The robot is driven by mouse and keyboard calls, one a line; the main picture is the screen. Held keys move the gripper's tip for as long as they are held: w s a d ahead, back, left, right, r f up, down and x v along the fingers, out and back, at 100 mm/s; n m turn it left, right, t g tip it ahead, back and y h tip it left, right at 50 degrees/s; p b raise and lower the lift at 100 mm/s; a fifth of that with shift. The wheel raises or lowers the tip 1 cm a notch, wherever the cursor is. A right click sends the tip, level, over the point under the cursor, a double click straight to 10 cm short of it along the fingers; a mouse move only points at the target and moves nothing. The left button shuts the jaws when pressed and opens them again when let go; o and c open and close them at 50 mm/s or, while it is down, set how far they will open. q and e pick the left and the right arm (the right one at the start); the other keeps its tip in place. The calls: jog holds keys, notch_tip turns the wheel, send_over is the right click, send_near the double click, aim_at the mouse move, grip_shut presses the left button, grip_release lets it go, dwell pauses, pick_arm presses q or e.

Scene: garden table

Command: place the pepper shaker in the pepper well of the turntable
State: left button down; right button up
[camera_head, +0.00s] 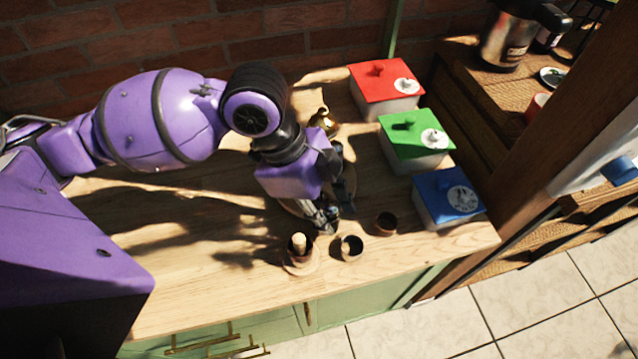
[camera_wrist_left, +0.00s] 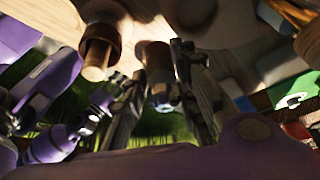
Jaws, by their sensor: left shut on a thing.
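My left gripper (camera_head: 327,218) points down over the front of the round wooden turntable (camera_head: 349,183), which my arm largely hides. In the left wrist view the fingers (camera_wrist_left: 160,95) are shut on a small brown-topped cylinder, which I take as the pepper shaker (camera_wrist_left: 155,62). In the head view the fingers mostly hide it. I cannot make out the pepper well under the gripper. A gold vessel (camera_head: 323,122) stands at the turntable's far side. My right gripper is in neither view.
In front of the turntable stand a brown cup with a wooden peg (camera_head: 299,245), a second small cup (camera_head: 351,247) and an empty dark cup (camera_head: 386,223). Red (camera_head: 380,80), green (camera_head: 417,135) and blue (camera_head: 447,195) lidded boxes line the right. The tabletop (camera_head: 190,270) is clear at left.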

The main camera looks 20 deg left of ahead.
pick_arm(q)
jog(key=shift+w+a, duration=0.65)
jog(key=shift+w, duration=0.35)
jog(key=shift+w+a, duration=0.15)
jog(key=shift+w, duration=0.1)
jog(key=w+a, duration=0.2)
jog(key=w, duration=0.1)
jog(key=shift+f, duration=0.65)
jog(key=shift+s+f, duration=0.1)
jog(key=c, duration=1.6)
grip_release()
jog(key=shift+f, duration=0.15)
jog(key=shift+c, duration=0.2)
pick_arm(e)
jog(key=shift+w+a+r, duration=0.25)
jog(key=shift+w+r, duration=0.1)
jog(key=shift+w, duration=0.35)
